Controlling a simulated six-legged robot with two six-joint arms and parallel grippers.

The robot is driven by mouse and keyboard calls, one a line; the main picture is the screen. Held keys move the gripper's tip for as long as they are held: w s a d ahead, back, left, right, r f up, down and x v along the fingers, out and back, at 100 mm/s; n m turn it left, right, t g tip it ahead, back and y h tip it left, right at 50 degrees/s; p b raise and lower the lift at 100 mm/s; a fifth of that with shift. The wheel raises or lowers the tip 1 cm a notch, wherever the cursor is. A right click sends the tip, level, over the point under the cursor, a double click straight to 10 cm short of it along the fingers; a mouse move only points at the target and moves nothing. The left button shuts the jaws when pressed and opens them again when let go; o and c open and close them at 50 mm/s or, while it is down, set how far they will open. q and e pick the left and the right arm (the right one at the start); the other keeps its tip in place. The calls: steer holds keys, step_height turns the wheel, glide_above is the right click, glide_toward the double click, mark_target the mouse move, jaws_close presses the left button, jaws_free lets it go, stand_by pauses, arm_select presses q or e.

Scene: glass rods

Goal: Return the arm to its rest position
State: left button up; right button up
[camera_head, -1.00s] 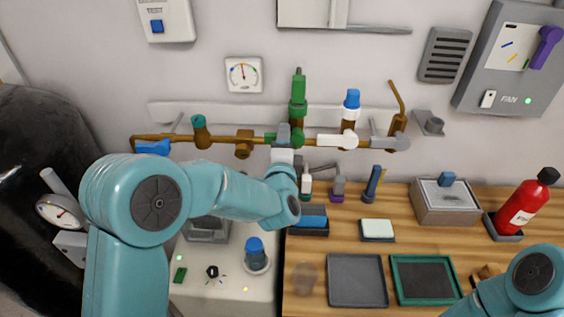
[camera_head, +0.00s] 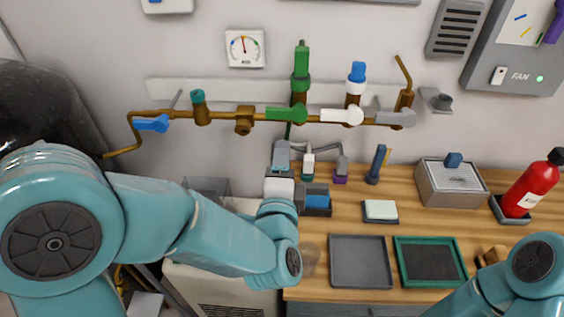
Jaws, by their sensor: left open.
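My left arm comes in from the left and reaches across to the middle. Its teal wrist ends in a pale and grey gripper (camera_head: 281,150), seen from behind, over the back of the bench. The gripper is open, just below the pipe and apart from the green lever (camera_head: 287,114); nothing shows between its fingers. The green lever, the white lever (camera_head: 341,116) and the blue lever (camera_head: 152,124) all lie along the brown pipe (camera_head: 225,117). My right arm shows only as a teal link at the lower right; its gripper is out of view.
The wooden bench (camera_head: 345,190) holds a blue block holder (camera_head: 317,200), a grey tray (camera_head: 360,262), a green-edged tray (camera_head: 430,262), a grey box (camera_head: 451,187) and a red extinguisher (camera_head: 531,184). A gauge (camera_head: 245,47) hangs on the wall. My left arm hides much at lower left.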

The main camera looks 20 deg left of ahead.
arm_select(q)
steer(key=a+f+g+y, duration=0.2)
steer(key=a+f, duration=0.5)
steer(key=f, duration=0.2)
steer(key=s+a+f+n+g+h, duration=0.1)
steer(key=s+f+n+g+h, duration=0.15)
steer(key=f, duration=0.75)
steer(key=s+a+f+n+g+h, duration=0.1)
steer(key=f+g, duration=0.3)
steer(key=f, duration=0.6)
steer(key=s+d+f+n+g+h, duration=0.3)
steer(key=s+d+f+n+g, duration=0.1)
steer(key=s+n, duration=0.3)
steer(key=s+d+f+n+g+h, duration=0.3)
steer(key=s+f+n, duration=0.3)
steer(key=s, duration=0.4)
steer(key=shift+s+d+n+g, duration=0.25)
steer(key=shift+d+n+g, duration=0.55)
steer(key=shift+n+g, duration=0.05)
